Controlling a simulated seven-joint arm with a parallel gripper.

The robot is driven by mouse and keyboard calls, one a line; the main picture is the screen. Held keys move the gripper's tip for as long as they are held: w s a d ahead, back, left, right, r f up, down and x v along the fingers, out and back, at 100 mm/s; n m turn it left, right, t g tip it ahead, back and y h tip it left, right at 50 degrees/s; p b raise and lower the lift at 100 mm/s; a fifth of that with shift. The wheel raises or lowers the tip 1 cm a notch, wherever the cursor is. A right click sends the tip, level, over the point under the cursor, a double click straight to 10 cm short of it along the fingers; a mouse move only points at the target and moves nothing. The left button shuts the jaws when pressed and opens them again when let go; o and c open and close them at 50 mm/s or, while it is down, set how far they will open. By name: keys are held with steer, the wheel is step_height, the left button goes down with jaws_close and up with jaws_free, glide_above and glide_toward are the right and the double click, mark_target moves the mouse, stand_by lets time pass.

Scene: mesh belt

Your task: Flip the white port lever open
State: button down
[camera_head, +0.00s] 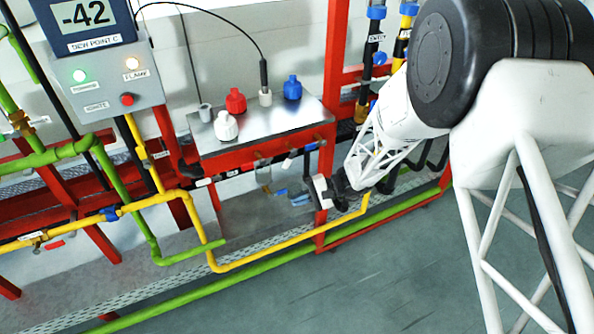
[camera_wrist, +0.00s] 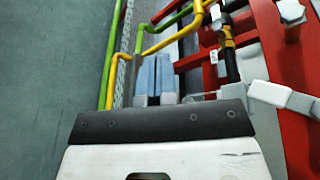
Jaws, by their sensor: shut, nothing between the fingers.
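A small white handle (camera_head: 288,160), which looks like the white port lever, juts from the red beam under the metal shelf. In the wrist view, pale block-shaped pieces (camera_wrist: 268,93) lie right of my fingers; I cannot tell for sure which of them is the lever. My gripper (camera_head: 298,198) is just below and slightly right of the white handle, with its blue fingers pointing left. In the wrist view the two blue fingers (camera_wrist: 155,75) lie side by side, shut and empty. I cannot tell whether they touch anything.
A metal shelf (camera_head: 265,125) above carries a white (camera_head: 226,126), a red (camera_head: 236,101) and a blue bottle (camera_head: 292,88). A red post (camera_head: 335,60) stands beside my wrist. Yellow pipe (camera_head: 290,252) and green pipe (camera_head: 190,297) run below. The floor at front is clear.

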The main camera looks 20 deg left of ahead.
steer(key=w+d+f+m+t+y, duration=0.1)
steer(key=w+d+m+t+y, duration=0.4)
steer(key=w+d+t+y, duration=0.3)
steer(key=shift+w+d+f+t+y, duration=0.2)
steer(key=shift+w+d+t+y, duration=0.15)
steer(key=shift+w+t+y, duration=0.35)
glide_toward(290, 159)
steer(key=w+a+f, duration=0.3)
steer(key=w+a, duration=0.1)
steer(key=a, duration=0.1)
steer(key=shift+s+a+r, duration=0.5)
steer(key=shift+s+a, duration=0.05)
steer(key=shift+s, duration=0.15)
steer(key=shift+s+a+r, duration=0.5)
steer(key=shift+s+a, duration=0.1)
steer(key=shift+s, duration=0.05)
